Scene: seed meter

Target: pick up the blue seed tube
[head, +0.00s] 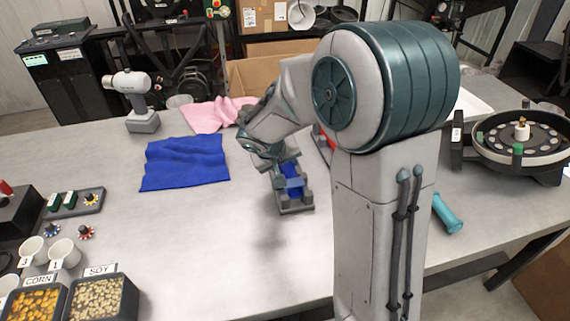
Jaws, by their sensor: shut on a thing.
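My gripper (294,197) is over the middle of the table, left of my upright arm link. The rest of the tube is hidden by the gripper. A soft shadow on the table below suggests the gripper is above the surface, but the height is hard to tell.
A blue cloth (185,162) and a pink cloth (215,115) lie left of the gripper. A teal cylinder (448,213) lies on the right. A round seed plate unit (522,145) stands far right. Seed bins (100,298) and cups (64,252) stand front left. The front middle is clear.

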